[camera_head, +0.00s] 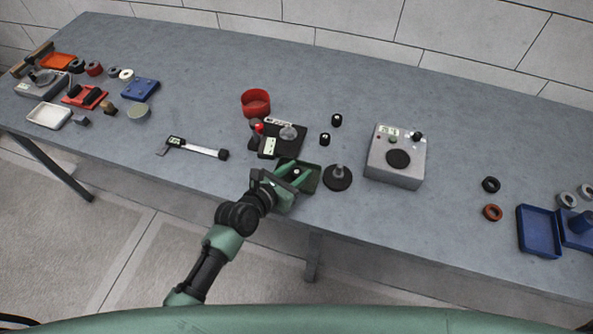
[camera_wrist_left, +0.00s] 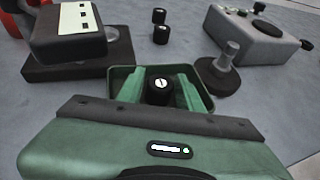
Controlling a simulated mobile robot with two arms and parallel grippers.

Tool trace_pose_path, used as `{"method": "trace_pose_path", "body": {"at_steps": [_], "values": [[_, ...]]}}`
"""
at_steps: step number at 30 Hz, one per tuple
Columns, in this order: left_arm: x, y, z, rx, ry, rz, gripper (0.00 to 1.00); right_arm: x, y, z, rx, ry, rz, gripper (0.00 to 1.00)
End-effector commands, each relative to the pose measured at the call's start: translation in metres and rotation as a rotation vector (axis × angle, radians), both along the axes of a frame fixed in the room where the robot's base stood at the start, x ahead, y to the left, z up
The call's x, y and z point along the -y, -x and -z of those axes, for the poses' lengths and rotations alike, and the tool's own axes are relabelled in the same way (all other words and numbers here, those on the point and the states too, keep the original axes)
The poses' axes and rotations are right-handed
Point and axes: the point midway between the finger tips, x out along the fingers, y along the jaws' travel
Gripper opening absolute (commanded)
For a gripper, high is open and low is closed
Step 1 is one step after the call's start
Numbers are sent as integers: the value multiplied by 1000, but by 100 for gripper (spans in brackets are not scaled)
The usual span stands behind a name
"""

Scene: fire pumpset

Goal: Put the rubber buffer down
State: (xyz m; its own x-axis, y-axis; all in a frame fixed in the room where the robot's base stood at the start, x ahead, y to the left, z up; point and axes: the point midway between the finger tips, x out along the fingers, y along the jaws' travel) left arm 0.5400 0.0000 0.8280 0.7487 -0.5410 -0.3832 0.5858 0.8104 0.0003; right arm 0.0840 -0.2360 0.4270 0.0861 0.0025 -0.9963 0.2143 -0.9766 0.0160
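My left gripper (camera_head: 296,173) is over a small green tray (camera_head: 313,185) at the front edge of the table. In the left wrist view, a black rubber buffer (camera_wrist_left: 160,92) with a white mark on top is between the two green fingers of the left gripper (camera_wrist_left: 161,90). The tray (camera_wrist_left: 205,103) is around and below them. I cannot tell whether the fingers touch the buffer or whether it rests on the tray floor. Two similar black buffers, one (camera_head: 337,119) behind the other (camera_head: 325,139), stand on the table behind. My right gripper is not in view.
A black round base with a metal post (camera_head: 337,178) stands just right of the tray. A grey device (camera_head: 396,157) is further right. A black scale-like device (camera_head: 281,140) and a red cup (camera_head: 256,103) are behind the gripper. A caliper-like tool (camera_head: 195,147) lies to the left.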

Motion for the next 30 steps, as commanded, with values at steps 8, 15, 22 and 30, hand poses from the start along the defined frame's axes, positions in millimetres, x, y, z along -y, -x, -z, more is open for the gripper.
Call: {"method": "trace_pose_path", "body": {"at_steps": [8,15,22,30], "values": [[0,0,-4,2,-1,1,36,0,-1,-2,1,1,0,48],[-19,26,-17,2,0,-1,36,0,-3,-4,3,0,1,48],[-46,64,-35,0,0,0,36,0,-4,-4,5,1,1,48],[-63,88,-48,0,0,0,36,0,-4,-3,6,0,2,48]]}}
